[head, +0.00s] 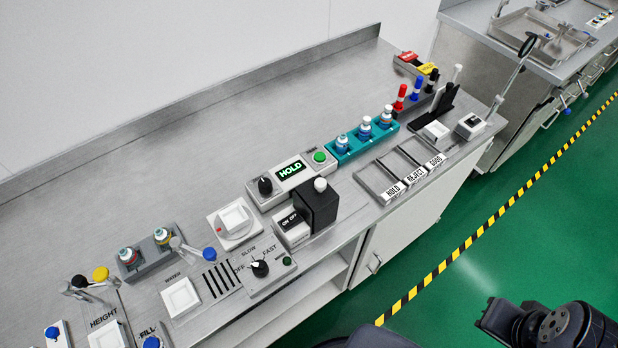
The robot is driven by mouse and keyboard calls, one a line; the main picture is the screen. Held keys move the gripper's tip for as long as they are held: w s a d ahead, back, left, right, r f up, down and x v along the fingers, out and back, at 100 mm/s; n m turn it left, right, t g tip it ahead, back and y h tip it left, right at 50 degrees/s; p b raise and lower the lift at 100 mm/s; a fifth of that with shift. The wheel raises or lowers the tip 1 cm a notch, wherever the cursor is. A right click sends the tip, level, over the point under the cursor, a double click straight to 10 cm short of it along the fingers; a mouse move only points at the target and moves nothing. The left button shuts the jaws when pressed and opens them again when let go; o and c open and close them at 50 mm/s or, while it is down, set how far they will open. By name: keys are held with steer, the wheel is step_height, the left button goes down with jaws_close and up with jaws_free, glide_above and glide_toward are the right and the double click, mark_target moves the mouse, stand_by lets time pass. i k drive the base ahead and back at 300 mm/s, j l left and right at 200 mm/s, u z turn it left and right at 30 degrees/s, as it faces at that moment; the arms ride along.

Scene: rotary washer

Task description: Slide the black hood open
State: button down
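The black hood (317,208) is a box-shaped cover with a white round knob (320,185) on top. It stands near the front of the steel bench, right beside a white unit marked ON OFF (292,226). What lies under the hood is hidden. The dark end of my arm shows at the bottom right, over the green floor, well apart from the bench and the hood. I cannot make out the fingers of my gripper there or whether they are open. Nothing touches the hood's knob.
Behind the hood is a HOLD display unit (290,172) with a black dial and green button. A teal rack (350,150) of vials and labelled trays (393,190) stand to the right. A speed dial panel (262,270) is in front left. Open floor (460,290) lies before the bench.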

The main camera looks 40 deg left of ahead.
mark_target(318, 194)
steer(key=u, duration=1.75)
steer(key=k+l, duration=0.1)
steer(key=k, duration=0.3)
